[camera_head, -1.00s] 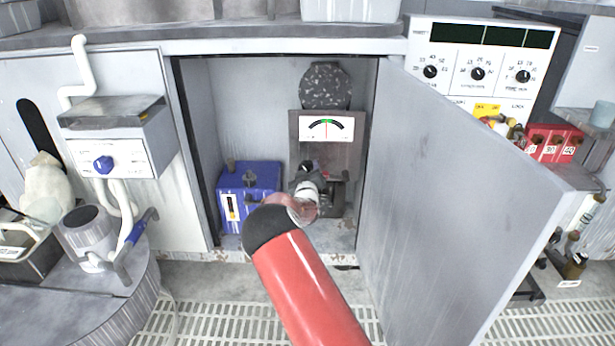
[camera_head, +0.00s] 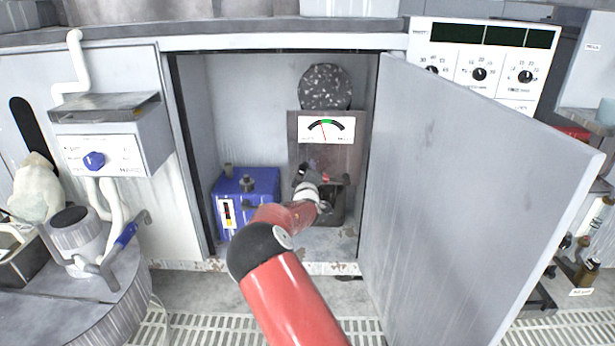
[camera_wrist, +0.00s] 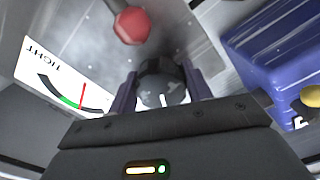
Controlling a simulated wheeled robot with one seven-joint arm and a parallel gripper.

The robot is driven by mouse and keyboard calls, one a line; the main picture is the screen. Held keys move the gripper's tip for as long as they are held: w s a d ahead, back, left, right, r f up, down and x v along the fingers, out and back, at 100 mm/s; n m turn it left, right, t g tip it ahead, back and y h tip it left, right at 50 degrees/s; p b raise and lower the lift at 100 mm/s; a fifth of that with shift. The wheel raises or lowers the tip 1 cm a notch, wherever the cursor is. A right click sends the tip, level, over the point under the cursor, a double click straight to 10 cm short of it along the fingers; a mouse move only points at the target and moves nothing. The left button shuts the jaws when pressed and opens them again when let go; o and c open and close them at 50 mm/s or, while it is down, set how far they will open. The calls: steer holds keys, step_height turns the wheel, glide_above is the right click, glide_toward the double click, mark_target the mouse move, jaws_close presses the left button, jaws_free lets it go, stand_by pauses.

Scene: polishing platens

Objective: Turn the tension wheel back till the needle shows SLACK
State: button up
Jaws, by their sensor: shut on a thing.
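The tension gauge (camera_head: 326,129) is a white dial with a green arc on a grey panel inside the open cabinet. In the head view its red needle leans left of upright, at the green arc's left end. The wrist view shows the dial (camera_wrist: 62,82) upside down, with TIGHT at the end away from the needle. The SLACK mark is not readable. My gripper (camera_wrist: 160,90) is shut on the tension wheel (camera_wrist: 158,77), a dark round knob with a pale mark, below the dial. In the head view my wrist mostly hides the wheel.
A blue box (camera_head: 246,195) stands left of my arm in the cabinet. The open door (camera_head: 455,190) bounds the right side. A red knob (camera_wrist: 130,24) is close to the wheel. A speckled dark disc (camera_head: 325,87) stands above the gauge.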

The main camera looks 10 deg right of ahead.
stand_by(0.3)
steer(key=o, duration=1)
steer(key=shift+c, duration=0.2)
steer(key=shift+s, duration=0.1)
steer(key=s+a, duration=0.1)
steer(key=s, duration=0.6)
steer(key=shift+s+a, duration=0.25)
steer(key=shift+a, duration=0.05)
